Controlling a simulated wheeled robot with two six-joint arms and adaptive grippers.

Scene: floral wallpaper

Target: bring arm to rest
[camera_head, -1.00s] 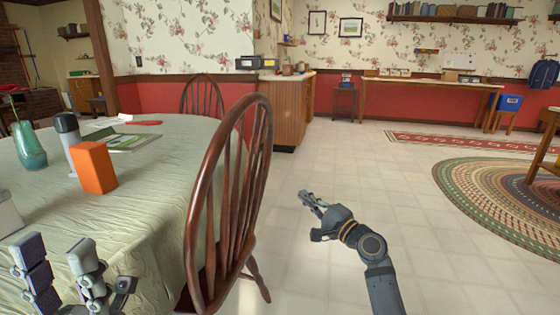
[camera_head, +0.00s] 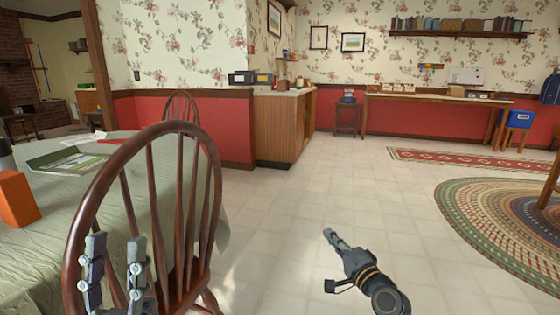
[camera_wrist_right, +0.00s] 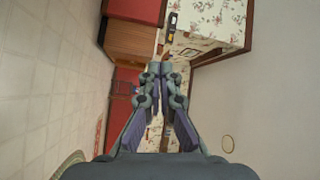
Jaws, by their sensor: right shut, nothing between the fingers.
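My right gripper (camera_head: 334,238) is over the open tile floor, right of the chair, in the head view. It is shut with nothing in it, and its fingertips meet in the right wrist view (camera_wrist_right: 160,68). My left gripper (camera_head: 115,262) is at the bottom left of the head view, in front of the chair's back. Its two fingers point up and stand apart, with a gap between them and nothing held.
A wooden chair (camera_head: 134,150) stands close at the left, beside the cloth-covered table (camera_head: 60,228). An orange box (camera_head: 16,198), a book (camera_head: 68,160) and a dark bottle (camera_head: 5,158) are on it. Tile floor (camera_head: 310,190) is clear toward the cabinet (camera_head: 277,135). A braided rug (camera_head: 490,215) lies right.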

